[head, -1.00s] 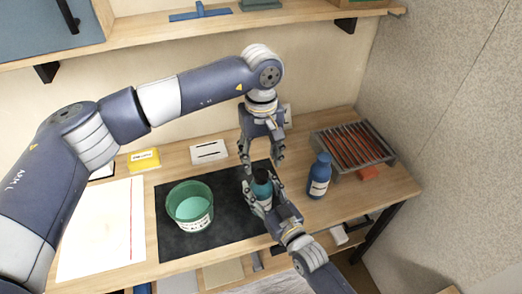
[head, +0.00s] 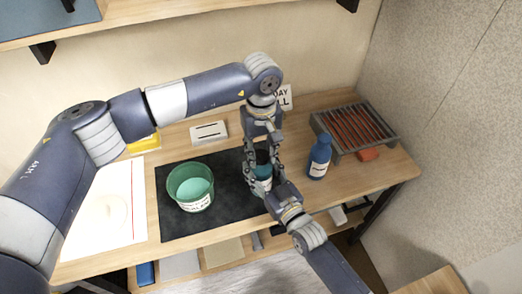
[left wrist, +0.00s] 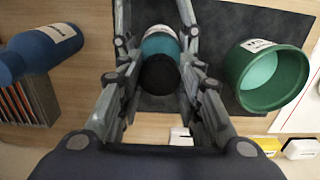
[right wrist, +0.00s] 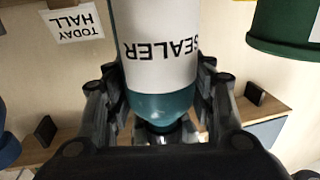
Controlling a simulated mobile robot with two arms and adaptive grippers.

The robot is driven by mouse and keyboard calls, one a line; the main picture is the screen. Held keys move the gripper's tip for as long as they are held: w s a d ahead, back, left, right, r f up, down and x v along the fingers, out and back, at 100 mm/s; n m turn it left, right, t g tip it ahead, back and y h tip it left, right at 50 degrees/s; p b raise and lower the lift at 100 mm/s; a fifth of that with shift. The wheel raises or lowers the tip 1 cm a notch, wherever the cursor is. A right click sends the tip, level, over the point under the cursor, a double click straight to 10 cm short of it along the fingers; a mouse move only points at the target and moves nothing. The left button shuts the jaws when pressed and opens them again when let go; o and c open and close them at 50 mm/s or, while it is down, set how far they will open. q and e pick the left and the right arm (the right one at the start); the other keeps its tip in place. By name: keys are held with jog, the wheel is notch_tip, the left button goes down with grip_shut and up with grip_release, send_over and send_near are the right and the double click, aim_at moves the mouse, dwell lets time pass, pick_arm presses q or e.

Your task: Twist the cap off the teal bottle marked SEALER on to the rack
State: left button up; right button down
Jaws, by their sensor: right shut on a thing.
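The teal SEALER bottle (head: 262,173) stands upright over the dark mat, its label clear in the right wrist view (right wrist: 160,45). Its black cap (left wrist: 160,75) is on top. My right gripper (head: 268,190) is shut around the bottle's body from the front right. My left gripper (head: 262,163) points down from above, its fingers on both sides of the cap and upper bottle. In the left wrist view (left wrist: 160,55) a gap shows beside the cap, so it looks open.
A blue bottle (head: 319,158) stands just right of the grippers, in front of the rack. A green tub (head: 190,187) sits on the dark mat (head: 225,215) at left. A white sheet (head: 105,215) lies further left. A shelf (head: 180,20) runs above the table.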

pick_arm(q)
jog(key=n, duration=1.3)
jog(key=shift+n, duration=0.3)
jog(key=n, duration=1.3)
jog(key=shift+r+n, duration=0.1)
jog(key=shift+n, duration=0.2)
jog(key=n, duration=0.8)
jog(key=shift+w+n, duration=0.1)
jog(key=shift+n, duration=0.3)
